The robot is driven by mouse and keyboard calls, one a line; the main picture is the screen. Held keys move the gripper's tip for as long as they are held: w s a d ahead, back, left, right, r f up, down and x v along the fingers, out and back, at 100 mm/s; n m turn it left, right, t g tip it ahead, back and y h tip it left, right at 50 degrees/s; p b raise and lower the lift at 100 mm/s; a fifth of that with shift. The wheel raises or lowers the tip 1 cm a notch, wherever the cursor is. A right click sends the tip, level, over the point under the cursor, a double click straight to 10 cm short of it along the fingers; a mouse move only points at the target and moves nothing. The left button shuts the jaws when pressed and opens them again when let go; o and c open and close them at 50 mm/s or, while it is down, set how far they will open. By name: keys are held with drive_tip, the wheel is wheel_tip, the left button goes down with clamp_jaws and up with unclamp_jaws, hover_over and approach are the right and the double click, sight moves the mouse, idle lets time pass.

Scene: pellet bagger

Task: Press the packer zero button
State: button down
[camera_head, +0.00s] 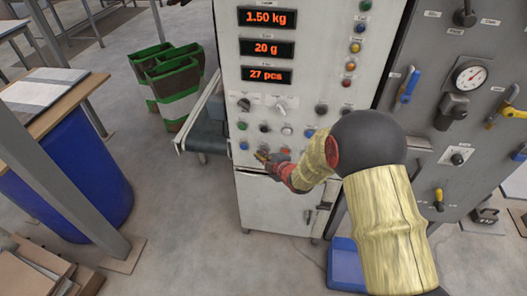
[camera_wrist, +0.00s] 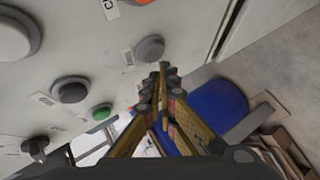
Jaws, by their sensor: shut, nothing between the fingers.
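The white control cabinet (camera_head: 225,30) faces me, with rows of buttons below its red displays. The labels are too small to read, so I cannot tell which button is packer zero. My gripper (camera_head: 262,156) is shut and empty, with its tips at the lower button row. In the wrist view the shut fingertips (camera_wrist: 163,68) are just below a grey button (camera_wrist: 150,48); I cannot tell whether they touch it.
Displays (camera_head: 267,48) read 1.50 kg, 20 g and 27 pcs. A grey panel with a gauge (camera_head: 470,76) and valve handles stands right.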

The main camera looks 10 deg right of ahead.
idle(0.4)
drive_tip(key=shift+w+d, duration=0.15)
drive_tip(key=shift+w, duration=0.25)
drive_tip(key=shift+w+d+b, duration=0.1)
drive_tip(key=shift+w+b, duration=0.15)
drive_tip(key=shift+b, duration=0.1)
idle(0.4)
drive_tip(key=shift+s+a+b, duration=0.25)
drive_tip(key=shift+s+b, duration=0.05)
drive_tip(key=shift+s, duration=0.4)
drive_tip(key=shift+s+a+b, duration=0.15)
drive_tip(key=shift+s+a, duration=0.15)
drive_tip(key=shift+s, duration=0.65)
drive_tip(key=shift+s+a+b, duration=0.2)
drive_tip(key=shift+s+a, duration=0.1)
drive_tip(key=shift+s, duration=0.65)
drive_tip(key=shift+s+a+b, duration=0.15)
drive_tip(key=shift+s+a, duration=0.15)
drive_tip(key=shift+s, duration=0.65)
